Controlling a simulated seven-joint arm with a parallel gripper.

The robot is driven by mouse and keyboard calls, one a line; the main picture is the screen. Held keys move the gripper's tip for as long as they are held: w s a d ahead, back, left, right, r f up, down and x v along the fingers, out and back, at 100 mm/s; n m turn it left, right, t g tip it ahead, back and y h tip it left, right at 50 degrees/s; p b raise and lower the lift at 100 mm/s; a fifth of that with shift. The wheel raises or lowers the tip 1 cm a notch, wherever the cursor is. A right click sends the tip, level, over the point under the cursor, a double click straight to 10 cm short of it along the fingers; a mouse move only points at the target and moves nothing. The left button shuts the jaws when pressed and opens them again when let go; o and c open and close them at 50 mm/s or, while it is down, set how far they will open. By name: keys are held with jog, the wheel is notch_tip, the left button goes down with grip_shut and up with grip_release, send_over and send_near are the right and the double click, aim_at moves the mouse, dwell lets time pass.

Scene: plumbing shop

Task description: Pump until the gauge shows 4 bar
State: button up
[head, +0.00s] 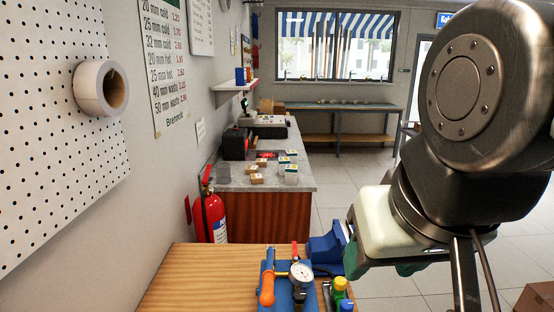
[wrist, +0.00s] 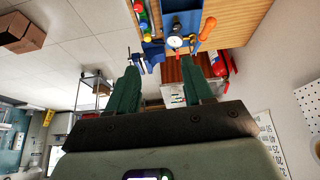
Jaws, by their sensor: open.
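A blue test pump (head: 275,298) stands on the wooden bench in the head view, near the bottom edge. Its round white gauge (head: 300,275) faces me; the needle is too small to read. An orange handle grip (head: 267,290) is at its left and a red lever (head: 294,250) behind the gauge. In the wrist view the gauge (wrist: 175,42) and orange grip (wrist: 208,28) appear near the top, beyond my fingertips. My gripper (wrist: 160,78) is open and empty, its green fingers apart. In the head view my gripper (head: 375,266) is right of the pump, touching nothing visible.
A blue vise (head: 328,250) sits at the bench's right edge, between pump and gripper. The wooden bench top (head: 195,275) is clear at left. A red extinguisher (head: 209,215) hangs near the wall behind it.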

jog(key=shift+w+a, duration=0.15)
jog(key=shift+w, duration=0.1)
jog(key=shift+c, duration=1.1)
jog(key=w+a+f+g, duration=0.1)
jog(key=w, duration=0.1)
jog(key=w+a+f+g, duration=0.1)
jog(key=w+a, duration=0.1)
jog(key=w, duration=0.1)
jog(key=w+a+f+g, duration=0.1)
jog(key=w+a, duration=0.1)
jog(key=w, duration=0.1)
jog(key=shift+w, duration=0.25)
grip_shut()
jog(key=w+a+f, duration=0.2)
jog(key=w+a+f+g, duration=0.1)
jog(key=w+a+f, duration=0.1)
jog(key=f, duration=0.1)
jog(key=w+a+f+g, duration=0.1)
jog(key=w+a+f, duration=0.1)
jog(key=a+f, duration=0.1)
jog(key=shift+w+a+f, duration=0.1)
jog(key=shift+w, duration=0.25)
jog(key=shift+w+a+f+g, duration=0.1)
jog(key=shift+a+f+g, duration=0.15)
jog(key=shift+f, duration=0.25)
jog(key=shift+d+f, duration=0.1)
jog(key=shift+f, duration=1.9)
